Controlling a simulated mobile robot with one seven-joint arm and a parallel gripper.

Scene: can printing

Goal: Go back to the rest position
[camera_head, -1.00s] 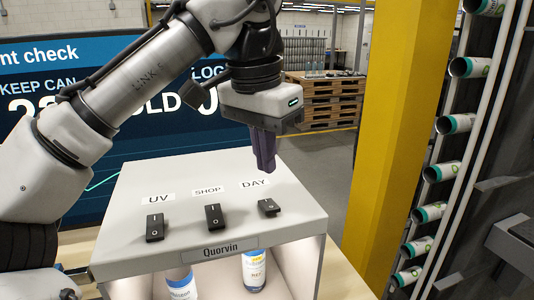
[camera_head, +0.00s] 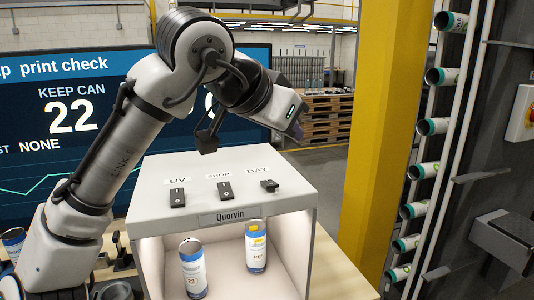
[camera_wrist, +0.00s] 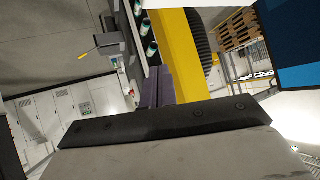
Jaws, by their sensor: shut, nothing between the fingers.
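My gripper's two purple fingers are together and empty in the wrist view (camera_wrist: 157,82). My arm arches up from the lower left, clear of the booth. The booth's top carries three black rocker switches, labelled UV (camera_head: 177,198), SHOP (camera_head: 225,191) and DAY (camera_head: 269,186). Inside the lit booth one can (camera_head: 193,270) stands at left and another can (camera_head: 256,250) at right.
A screen (camera_head: 70,115) behind my arm reads "KEEP CAN 22". A yellow post (camera_head: 375,140) stands right of the booth, beside a rack of several cans (camera_head: 432,126). More items sit at the far left of the table. Wooden pallets (camera_head: 325,118) stand far behind.

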